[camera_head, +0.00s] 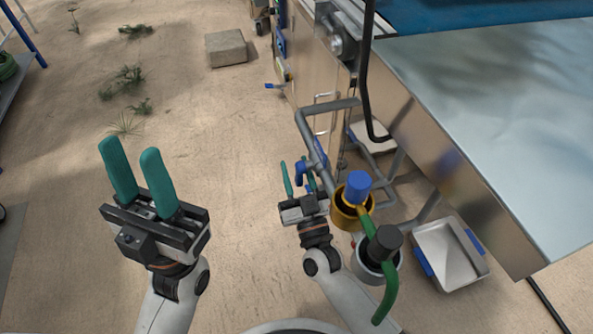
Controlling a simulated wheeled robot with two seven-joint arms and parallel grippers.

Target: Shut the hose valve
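A grey pipe (305,128) runs along the machine's side. A blue valve handle (301,172) is on it, with another blue part (320,148) just above. My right gripper (296,165) is open, its teal fingers apart at the handle. The handle shows between or just behind the fingers, and I cannot tell whether they touch it. My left gripper (135,148) is open and empty over bare floor, well left of the pipe. The valve's body is partly hidden by my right gripper.
A brass-coloured cup with a blue cap (357,187), a dark-capped canister (378,262) and a green hose (388,292) stand close right of my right gripper. A metal tray (447,262) lies beyond. The metal table (500,120) overhangs at right. Floor at left is mostly clear.

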